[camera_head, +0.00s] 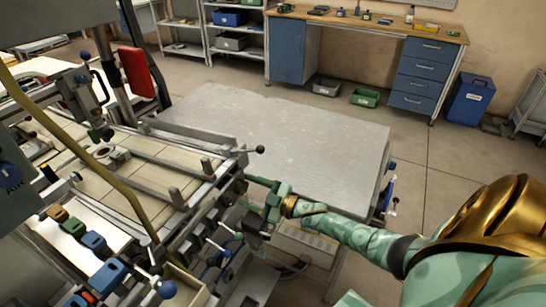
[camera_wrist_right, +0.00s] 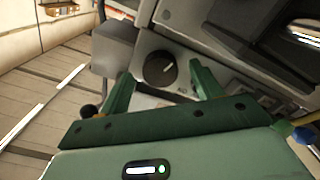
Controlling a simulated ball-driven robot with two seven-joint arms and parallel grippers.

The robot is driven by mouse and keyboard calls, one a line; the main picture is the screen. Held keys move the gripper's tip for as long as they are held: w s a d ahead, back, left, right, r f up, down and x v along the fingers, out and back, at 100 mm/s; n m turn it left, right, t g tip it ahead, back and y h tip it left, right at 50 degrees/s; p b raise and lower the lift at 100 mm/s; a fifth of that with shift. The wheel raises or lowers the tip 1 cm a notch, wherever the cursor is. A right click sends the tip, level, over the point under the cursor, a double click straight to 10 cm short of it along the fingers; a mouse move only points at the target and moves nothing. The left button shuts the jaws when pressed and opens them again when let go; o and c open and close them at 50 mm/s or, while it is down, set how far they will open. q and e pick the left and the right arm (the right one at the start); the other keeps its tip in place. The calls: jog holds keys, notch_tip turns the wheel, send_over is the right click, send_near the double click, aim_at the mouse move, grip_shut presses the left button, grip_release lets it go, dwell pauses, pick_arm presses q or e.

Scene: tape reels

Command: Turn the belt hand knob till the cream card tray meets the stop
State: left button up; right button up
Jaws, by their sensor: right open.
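A round dark knob (camera_wrist_right: 160,68) with a pale pointer mark sits on a grey machine face in the right wrist view; I take it for the belt hand knob. My right gripper (camera_wrist_right: 163,78) is open, with its green fingers on either side of the knob and a gap to each; I cannot tell how deep they reach. In the head view the right gripper (camera_head: 246,192) is at the machine's right side, and the knob is not clear there. Cream slabs (camera_head: 150,147) lie along the machine's bed; which is the card tray, and where the stop is, I cannot tell.
A grey table (camera_head: 290,125) stands behind my right arm, its top bare. Black-ended levers (camera_head: 258,149) and blue-ended levers (camera_head: 166,289) stick out of the machine near the gripper. A workbench (camera_head: 375,28) and shelves (camera_head: 230,30) stand at the back.

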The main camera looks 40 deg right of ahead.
jog(key=p+v, duration=0.1)
jog(key=v, duration=1.4)
jog(key=shift+s+p, duration=0.2)
jog(key=shift+p, duration=0.1)
jog(key=shift+d, duration=0.1)
